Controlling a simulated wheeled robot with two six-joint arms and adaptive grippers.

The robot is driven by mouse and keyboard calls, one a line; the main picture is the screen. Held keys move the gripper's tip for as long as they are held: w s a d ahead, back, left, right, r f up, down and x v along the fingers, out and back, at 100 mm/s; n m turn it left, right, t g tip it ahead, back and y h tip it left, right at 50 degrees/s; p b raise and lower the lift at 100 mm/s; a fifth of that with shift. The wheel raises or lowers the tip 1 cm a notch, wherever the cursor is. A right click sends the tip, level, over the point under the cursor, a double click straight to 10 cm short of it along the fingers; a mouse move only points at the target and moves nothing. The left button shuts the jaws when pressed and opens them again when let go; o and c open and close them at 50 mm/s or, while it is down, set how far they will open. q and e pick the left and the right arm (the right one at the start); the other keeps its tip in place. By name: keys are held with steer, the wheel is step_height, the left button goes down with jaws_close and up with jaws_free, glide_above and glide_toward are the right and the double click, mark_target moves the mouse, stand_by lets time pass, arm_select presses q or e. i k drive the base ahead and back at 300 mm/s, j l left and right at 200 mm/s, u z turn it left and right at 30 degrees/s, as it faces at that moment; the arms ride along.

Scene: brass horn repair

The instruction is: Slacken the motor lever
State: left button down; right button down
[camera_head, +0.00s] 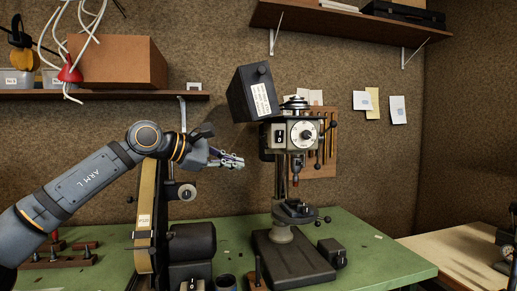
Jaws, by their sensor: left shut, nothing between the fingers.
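A small drill press stands on the green bench (380,250), with a dark motor housing (252,92) at its upper left and a pale head with a round dial (303,133). Small dark levers with knobs show on the head, one at its right (331,125). I cannot tell which one is the motor lever; it may be hidden behind the head. My left gripper (240,161) is shut and empty, left of the head and below the motor housing, apart from the press as far as I can see. My right gripper is not in view.
A belt sander (146,225) stands under my left arm, close to the press. A dark block (332,250) lies on the bench right of the press base. A shelf (340,18) hangs above.

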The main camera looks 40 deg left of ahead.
mark_target(266, 146)
steer(key=i+j, duration=1)
steer(key=j, duration=0.2)
